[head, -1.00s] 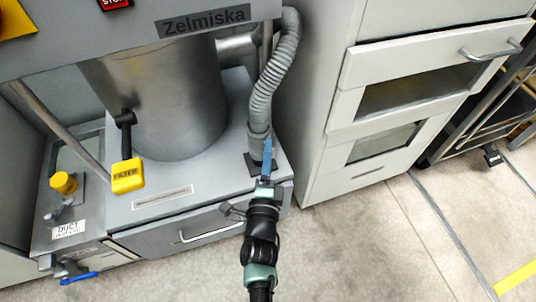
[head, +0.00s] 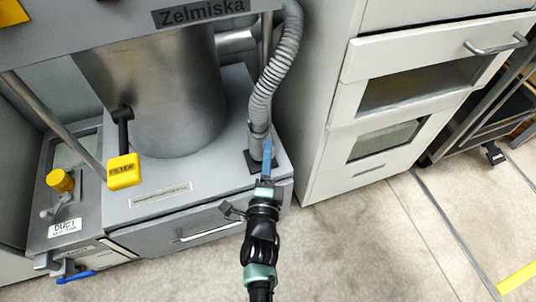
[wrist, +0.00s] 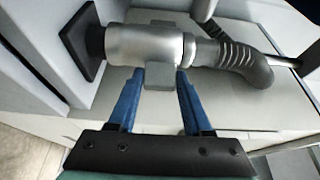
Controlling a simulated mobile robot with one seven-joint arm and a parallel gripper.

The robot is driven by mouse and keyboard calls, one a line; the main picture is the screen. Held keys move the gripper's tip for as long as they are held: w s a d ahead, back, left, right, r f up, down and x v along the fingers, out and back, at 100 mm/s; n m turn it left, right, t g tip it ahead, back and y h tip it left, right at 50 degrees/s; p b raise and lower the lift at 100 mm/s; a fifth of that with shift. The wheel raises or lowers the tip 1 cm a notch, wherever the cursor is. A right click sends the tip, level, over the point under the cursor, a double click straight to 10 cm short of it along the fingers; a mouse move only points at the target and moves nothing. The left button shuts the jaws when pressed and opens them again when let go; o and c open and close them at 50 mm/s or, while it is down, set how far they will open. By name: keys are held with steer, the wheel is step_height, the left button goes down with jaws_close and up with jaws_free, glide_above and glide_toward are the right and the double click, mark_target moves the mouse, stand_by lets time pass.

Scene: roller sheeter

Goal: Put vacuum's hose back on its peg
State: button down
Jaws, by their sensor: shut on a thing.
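The vacuum's grey ribbed hose (head: 272,75) hangs down the right side of the steel drum in the head view. My gripper (wrist: 160,73), with blue fingers, is shut on the small grey block (wrist: 159,77) at the side of the cuff. In the head view my gripper (head: 267,148) is at the hose's lower end. Whether a peg is inside the cuff is hidden.
A tall grey cabinet (head: 325,100) stands close on the right. A drawer (head: 185,228) is below the base. The floor (head: 370,240) in front is clear.

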steer(key=shift+f+b, duration=1.1)
steer(key=shift+b, duration=0.05)
stand_by(0.8)
steer(key=shift+c, duration=1.3)
jaws_free()
steer(key=shift+f, duration=0.25)
steer(key=s+p, duration=0.1)
steer(key=s, duration=0.3)
steer(key=s+p, duration=0.1)
steer(key=s, duration=0.3)
steer(key=s+a+p, duration=0.1)
steer(key=s, duration=0.4)
steer(key=shift+a+r+p, duration=0.1)
steer(key=shift+r+p, duration=0.05)
steer(key=shift+p, duration=0.2)
